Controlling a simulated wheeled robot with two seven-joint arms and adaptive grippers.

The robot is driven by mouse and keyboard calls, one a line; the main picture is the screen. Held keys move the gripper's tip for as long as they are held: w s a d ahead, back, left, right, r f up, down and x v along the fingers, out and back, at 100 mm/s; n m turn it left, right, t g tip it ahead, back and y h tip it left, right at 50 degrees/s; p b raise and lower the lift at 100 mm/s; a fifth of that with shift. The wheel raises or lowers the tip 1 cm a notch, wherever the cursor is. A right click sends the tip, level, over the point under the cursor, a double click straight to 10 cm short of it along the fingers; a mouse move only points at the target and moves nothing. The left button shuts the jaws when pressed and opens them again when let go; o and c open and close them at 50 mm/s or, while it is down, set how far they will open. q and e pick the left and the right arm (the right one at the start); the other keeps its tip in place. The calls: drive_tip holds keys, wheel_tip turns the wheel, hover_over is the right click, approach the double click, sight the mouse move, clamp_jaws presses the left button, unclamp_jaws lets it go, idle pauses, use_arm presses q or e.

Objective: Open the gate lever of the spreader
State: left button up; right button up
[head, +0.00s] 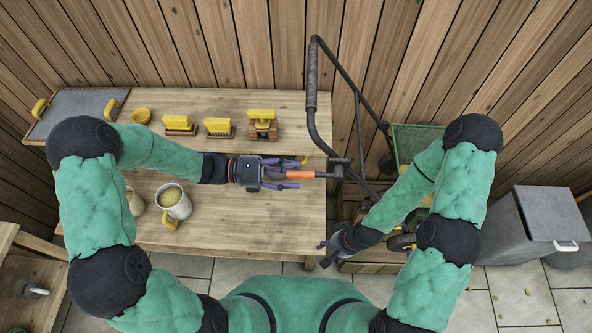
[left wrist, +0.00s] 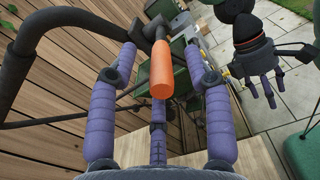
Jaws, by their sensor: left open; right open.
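The spreader has a dark tubular handle (head: 312,92) standing at the right end of the table and a green hopper (head: 418,132) partly hidden behind my right arm. Its gate lever has an orange grip (head: 301,174) pointing left from a dark joint on the handle frame. My left gripper (head: 294,174) is open, with its purple fingers on either side of the orange grip. In the left wrist view the grip (left wrist: 161,76) lies between the spread fingers, with no clear contact. My right gripper (head: 326,255) is open and empty, low by the table's front right corner; it also shows in the left wrist view (left wrist: 264,88).
A grey bin (head: 540,220) stands at right. The table's front middle is clear.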

use_arm(q)
drive_tip(key=shift+d, duration=0.75)
